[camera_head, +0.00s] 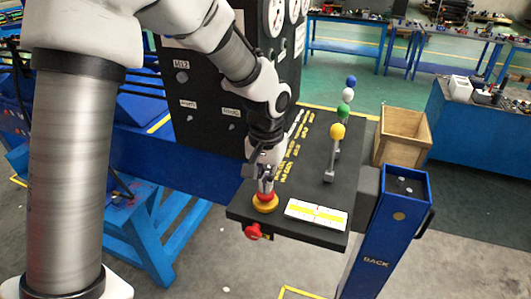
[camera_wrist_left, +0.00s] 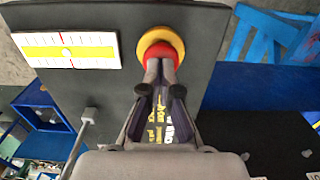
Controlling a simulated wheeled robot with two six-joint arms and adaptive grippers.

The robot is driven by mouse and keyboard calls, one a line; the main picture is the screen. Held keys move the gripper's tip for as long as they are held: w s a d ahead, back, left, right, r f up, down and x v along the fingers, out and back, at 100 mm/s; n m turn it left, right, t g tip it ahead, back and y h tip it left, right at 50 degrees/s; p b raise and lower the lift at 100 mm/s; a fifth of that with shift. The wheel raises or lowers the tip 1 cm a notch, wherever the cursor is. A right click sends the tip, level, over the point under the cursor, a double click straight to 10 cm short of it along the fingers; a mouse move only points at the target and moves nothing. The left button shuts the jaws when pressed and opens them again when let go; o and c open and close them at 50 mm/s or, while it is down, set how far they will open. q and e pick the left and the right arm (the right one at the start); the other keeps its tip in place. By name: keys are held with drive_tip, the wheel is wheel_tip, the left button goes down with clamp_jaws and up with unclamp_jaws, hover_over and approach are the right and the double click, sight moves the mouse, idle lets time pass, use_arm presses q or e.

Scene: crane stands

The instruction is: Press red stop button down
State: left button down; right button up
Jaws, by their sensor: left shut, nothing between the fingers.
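The red stop button (camera_wrist_left: 160,52) sits on a round yellow base on the black control panel. It also shows in the head view, with its yellow base (camera_head: 265,204) at the panel's front left corner. My left gripper (camera_head: 266,184) is shut and points down at the red button from above. In the left wrist view the closed fingertips (camera_wrist_left: 160,66) overlap the button's near edge. I cannot tell for sure whether they touch it or how far down it is. The fingers partly hide the button. My right gripper is not in view.
Levers with yellow (camera_head: 337,131), green, white and blue knobs stand right of my gripper. A white and yellow scale plate (camera_head: 316,214) lies beside the button. A red knob (camera_head: 253,231) sticks out of the panel's front. A blue post (camera_head: 392,220) stands at right.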

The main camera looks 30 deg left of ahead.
use_arm(q)
drive_tip(key=shift+w+r+p, duration=0.2)
drive_tip(key=shift+r+p, duration=0.65)
drive_tip(key=shift+r, duration=0.4)
wheel_tip(320, 180, up, 11)
drive_tip(key=b, duration=0.3)
drive_tip(key=shift+s+b, duration=0.3)
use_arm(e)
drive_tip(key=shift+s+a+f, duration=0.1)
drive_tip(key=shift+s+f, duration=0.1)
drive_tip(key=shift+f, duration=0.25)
use_arm(q)
drive_tip(key=shift+w, duration=0.1)
